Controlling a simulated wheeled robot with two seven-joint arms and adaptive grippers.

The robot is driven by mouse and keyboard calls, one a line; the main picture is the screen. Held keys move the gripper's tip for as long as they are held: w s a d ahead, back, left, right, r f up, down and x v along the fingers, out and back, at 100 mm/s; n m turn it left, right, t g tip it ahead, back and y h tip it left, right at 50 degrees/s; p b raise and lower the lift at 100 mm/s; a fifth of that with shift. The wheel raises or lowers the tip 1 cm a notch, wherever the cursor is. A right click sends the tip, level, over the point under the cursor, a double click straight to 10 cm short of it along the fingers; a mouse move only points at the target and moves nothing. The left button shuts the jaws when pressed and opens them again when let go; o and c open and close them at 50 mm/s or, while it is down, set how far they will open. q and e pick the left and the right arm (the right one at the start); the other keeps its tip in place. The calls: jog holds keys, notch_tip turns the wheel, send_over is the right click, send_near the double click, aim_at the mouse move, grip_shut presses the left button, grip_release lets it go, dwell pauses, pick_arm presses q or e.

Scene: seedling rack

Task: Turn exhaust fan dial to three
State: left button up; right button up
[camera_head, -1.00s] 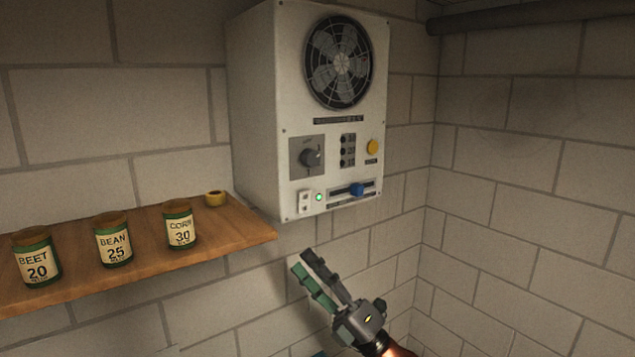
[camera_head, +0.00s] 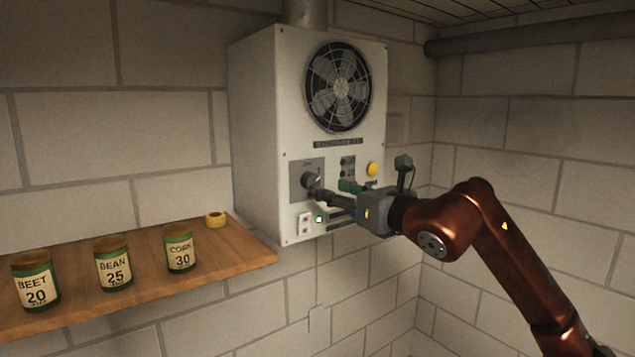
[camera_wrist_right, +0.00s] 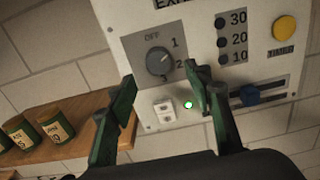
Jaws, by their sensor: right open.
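The exhaust fan dial (camera_head: 309,179) is a dark round knob on a grey plate on the front of the white fan box (camera_head: 255,130). In the wrist view the dial (camera_wrist_right: 159,62) has OFF, 1, 2 and 3 printed around it; a pale mark on it seems to point up and right, towards 1. My right gripper (camera_head: 330,190) is open just in front of the panel, reaching in from the right. In the wrist view its fingertips (camera_wrist_right: 159,79) stand apart, with the dial between and slightly beyond them. I cannot tell whether they touch it. My left gripper is out of view.
The panel also has a yellow timer button (camera_wrist_right: 285,28), a blue slider (camera_wrist_right: 249,94), a white switch (camera_wrist_right: 165,111) and a green light (camera_wrist_right: 188,104).

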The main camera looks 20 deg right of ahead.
aim_at(314, 182)
jog(key=p+x, duration=0.1)
jog(key=x, duration=0.3)
jog(key=shift+w+a+r+p, duration=0.1)
jog(key=shift+p, duration=0.25)
jog(key=shift+w+a, duration=0.2)
jog(key=shift+w, duration=0.45)
jog(key=shift+c, duration=0.4)
